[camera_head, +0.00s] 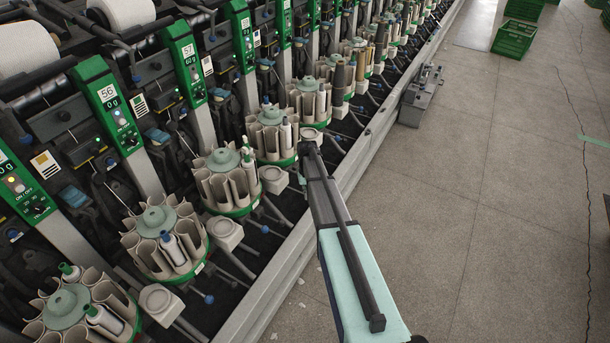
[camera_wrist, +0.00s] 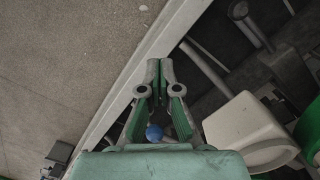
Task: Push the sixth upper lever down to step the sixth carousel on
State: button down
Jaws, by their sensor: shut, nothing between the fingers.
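My gripper (camera_wrist: 160,72) shows in the wrist view with its two green and grey fingers together at the tips. A blue lever knob (camera_wrist: 154,133) shows in the gap between the finger linkages, behind the tips; the fingers do not hold it. I cannot tell whether they touch it. Blue-knobbed levers (camera_head: 208,299) (camera_head: 264,229) stick out below the carousels. I cannot tell which lever is the sixth.
Several round carousels (camera_head: 222,160) with green rims and beige pockets, some holding bobbins, stand along the machine. A pale cup-shaped part (camera_wrist: 240,125) lies close right of my gripper in the wrist view. The grey rail (camera_head: 262,300) edges the machine. The floor (camera_head: 460,180) on the right is mostly clear.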

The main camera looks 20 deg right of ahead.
jog(key=w+d+r, duration=0.4)
jog(key=w+r, duration=0.4)
jog(key=w, duration=0.4)
jog(key=shift+w+d+r, duration=0.15)
jog(key=shift+w+d, duration=0.05)
jog(key=shift+d, duration=0.2)
jog(key=shift+s+a+f+b, duration=0.1)
jog(key=shift+f+b, duration=0.2)
jog(key=shift+f, duration=0.85)
jog(key=shift+s+d+f+b, duration=0.15)
jog(key=shift+f+b, duration=0.15)
jog(key=shift+f, duration=0.9)
jog(key=shift+s+a+f+b, duration=0.15)
jog(key=shift+f+b, duration=0.15)
jog(key=shift+f, duration=0.85)
jog(key=shift+f, duration=0.1)
